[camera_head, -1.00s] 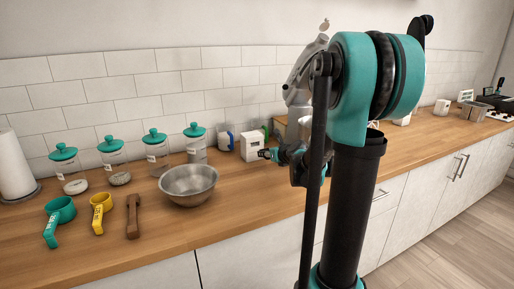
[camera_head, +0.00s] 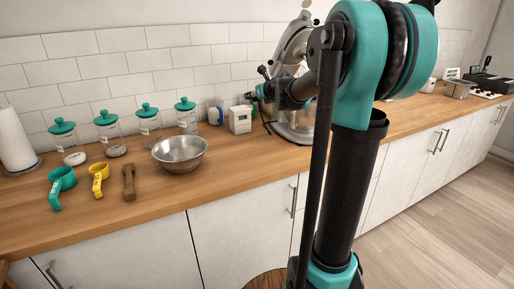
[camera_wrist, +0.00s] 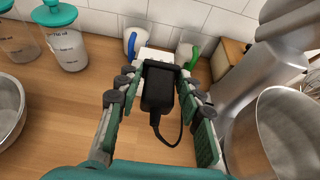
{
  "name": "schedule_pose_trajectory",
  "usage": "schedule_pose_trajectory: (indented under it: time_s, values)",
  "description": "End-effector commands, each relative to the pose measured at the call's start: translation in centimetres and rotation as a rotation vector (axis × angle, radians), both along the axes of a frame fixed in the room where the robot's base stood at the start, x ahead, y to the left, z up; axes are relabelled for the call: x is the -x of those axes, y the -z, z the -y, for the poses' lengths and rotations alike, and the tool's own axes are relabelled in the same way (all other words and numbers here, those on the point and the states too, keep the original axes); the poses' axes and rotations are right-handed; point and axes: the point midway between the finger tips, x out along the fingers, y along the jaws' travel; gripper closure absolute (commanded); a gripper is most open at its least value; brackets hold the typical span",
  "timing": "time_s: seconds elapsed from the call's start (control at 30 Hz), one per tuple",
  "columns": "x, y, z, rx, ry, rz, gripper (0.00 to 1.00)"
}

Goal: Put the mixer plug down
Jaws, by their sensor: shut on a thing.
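The black mixer plug (camera_wrist: 158,88) is between the fingers of my gripper (camera_wrist: 157,95) in the wrist view, with its black cord (camera_wrist: 170,136) curling below it. My gripper (camera_head: 256,95) is shut on it and held up above the counter in the head view, by the upper edge of a white box (camera_head: 240,121). The box also shows partly behind the plug in the wrist view (camera_wrist: 153,54). The silver stand mixer (camera_head: 294,48) stands to the right, partly behind my arm. Its metal bowl shows in the wrist view (camera_wrist: 272,128).
A blue-handled mug (camera_wrist: 131,40) and a green-handled mug (camera_wrist: 187,52) flank the box. A steel bowl (camera_head: 179,153), teal-lidded jars (camera_head: 109,135), scoops (camera_head: 98,178) and a brown tool (camera_head: 128,183) are to the left. The counter front (camera_head: 215,177) is clear.

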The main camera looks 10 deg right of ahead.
Motion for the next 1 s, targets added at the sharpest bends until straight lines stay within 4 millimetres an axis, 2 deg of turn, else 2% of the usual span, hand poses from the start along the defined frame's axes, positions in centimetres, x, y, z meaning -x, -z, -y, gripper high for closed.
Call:
schedule_pose_trajectory:
  time_s: [0.07,0.17,0.7,0.8,1.0]
  values:
    - [-0.2,-0.1,-0.1,0.000,0.000,0.000,1.00]
    - [-0.2,1.3,-0.1,0.001,0.000,0.000,1.00]
    - [-0.2,13.5,-0.1,0.001,0.000,0.000,1.00]
    - [-0.2,14.8,-0.1,0.001,0.000,0.000,1.00]
    - [-0.2,16.2,-0.1,0.001,0.000,0.000,1.00]
